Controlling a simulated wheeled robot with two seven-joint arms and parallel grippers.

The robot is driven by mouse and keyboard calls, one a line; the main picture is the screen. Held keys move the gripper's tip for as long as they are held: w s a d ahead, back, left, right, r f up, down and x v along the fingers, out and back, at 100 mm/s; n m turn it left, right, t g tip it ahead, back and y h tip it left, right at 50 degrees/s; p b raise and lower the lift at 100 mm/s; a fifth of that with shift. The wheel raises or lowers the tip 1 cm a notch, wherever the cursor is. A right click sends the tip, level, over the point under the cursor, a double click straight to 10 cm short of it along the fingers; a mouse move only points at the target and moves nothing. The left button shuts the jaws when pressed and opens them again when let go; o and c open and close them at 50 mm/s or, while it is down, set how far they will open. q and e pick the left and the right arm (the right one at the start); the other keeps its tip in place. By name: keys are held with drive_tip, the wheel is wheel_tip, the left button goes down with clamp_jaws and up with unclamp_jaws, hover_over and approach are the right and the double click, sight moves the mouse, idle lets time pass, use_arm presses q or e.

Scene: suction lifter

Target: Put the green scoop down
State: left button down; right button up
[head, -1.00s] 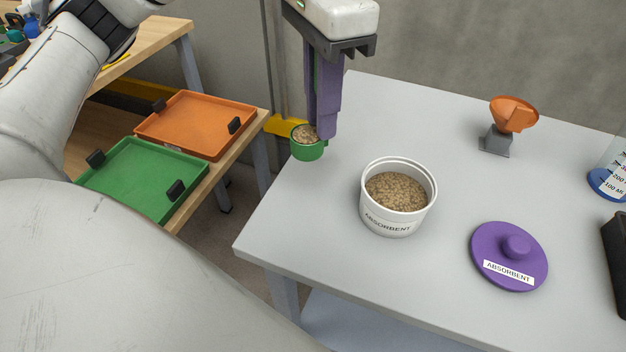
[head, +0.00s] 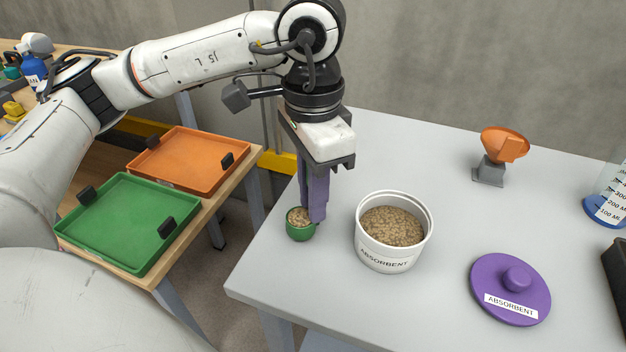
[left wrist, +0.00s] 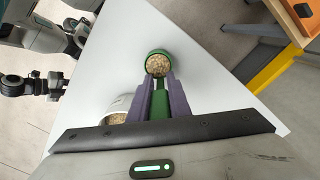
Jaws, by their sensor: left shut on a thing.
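The green scoop (head: 299,229) is a small round cup filled with tan granules. It is at the left part of the grey table (head: 400,140), left of the white tub. My left gripper (head: 317,216) points down with purple fingers shut on the scoop's handle. In the left wrist view the scoop's cup (left wrist: 158,64) sits just beyond the fingertips, with the green handle between the fingers (left wrist: 157,97). The cup is upright and low over the table; I cannot tell whether it touches. My right gripper is not in view.
A white tub (head: 388,258) labelled ABSORBENT, full of granules, stands open just right of the scoop. A purple lid (head: 515,282), an orange funnel (head: 504,144) and a beaker (head: 609,196) are farther right. Green (head: 118,233) and orange (head: 180,160) trays lie on a lower bench left.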

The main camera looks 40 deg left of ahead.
use_arm(q)
drive_tip(key=shift+f, duration=0.25)
drive_tip(key=shift+f, duration=0.15)
drive_tip(key=c, duration=1.7)
unclamp_jaws()
drive_tip(key=shift+o, duration=0.2)
wheel_tip(320, 180, up, 12)
drive_tip(key=shift+r+p, duration=0.2)
drive_tip(key=shift+p, duration=0.7)
